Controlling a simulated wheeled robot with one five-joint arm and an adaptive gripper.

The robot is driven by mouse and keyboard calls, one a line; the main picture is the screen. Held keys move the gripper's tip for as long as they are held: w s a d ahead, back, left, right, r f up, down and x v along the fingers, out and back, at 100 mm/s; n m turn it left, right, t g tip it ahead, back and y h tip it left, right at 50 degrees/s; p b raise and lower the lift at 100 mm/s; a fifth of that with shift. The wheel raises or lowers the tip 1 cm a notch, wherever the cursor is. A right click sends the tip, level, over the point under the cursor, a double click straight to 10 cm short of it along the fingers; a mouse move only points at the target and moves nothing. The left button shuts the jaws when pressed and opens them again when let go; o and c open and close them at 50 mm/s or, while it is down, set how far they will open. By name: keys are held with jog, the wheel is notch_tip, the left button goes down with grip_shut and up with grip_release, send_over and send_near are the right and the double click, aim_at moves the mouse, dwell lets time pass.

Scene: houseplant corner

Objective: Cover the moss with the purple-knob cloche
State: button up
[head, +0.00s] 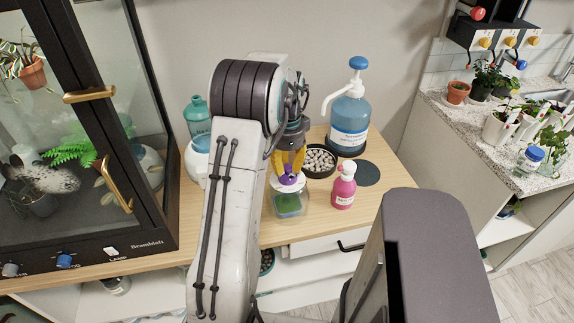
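The purple-knob cloche is upright at the front of the wooden counter, with its purple knob (290,179) on top and a pale, see-through body (289,188). My gripper (288,172) points down from above, its yellow fingers closed around the knob. The green moss (288,204) shows in a small clear dish directly below the cloche. The cloche overlaps the dish in this view. I cannot tell whether its rim touches the dish or hangs just above it. My arm hides the counter just left of them.
A pink pump bottle (343,187) stands close to the right. Behind are a bowl of pebbles (320,161), a large blue pump jug (349,123) and a dark round mat (366,173). A teal bottle (197,116) and a glass cabinet (85,130) stand left.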

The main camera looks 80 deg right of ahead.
jog(key=o, duration=0.4)
jog(key=shift+a, duration=0.1)
notch_tip(320, 180, up, 12)
jog(key=shift+r, duration=0.1)
dwell(0.5)
